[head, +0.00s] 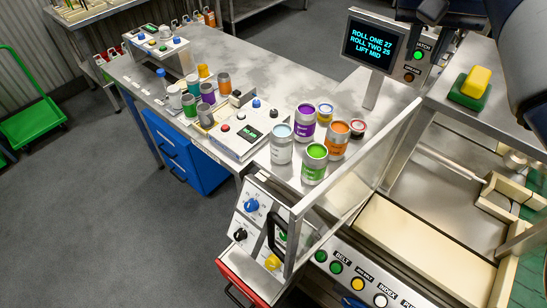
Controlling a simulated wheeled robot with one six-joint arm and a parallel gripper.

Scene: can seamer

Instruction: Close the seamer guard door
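The seamer guard door (352,170) is a clear panel in a grey metal frame. It stands upright and runs from beside the small display towards the front of the machine. A black handle (274,238) is at its near end. The seamer's working space (415,225) to the right of the door is visible, with a cream block and metal parts inside; the door appears to stand open. Dark parts of my arm cross the upper right corner. My gripper's fingertips do not show, so their distance from the handle cannot be seen.
Several cans (282,144) stand on the metal bench left of the door. A display (374,43) stands on a post behind it. Control panels with knobs (251,205) and buttons (336,268) lie below the door's near end. A yellow-and-green block (470,88) sits on the machine top.

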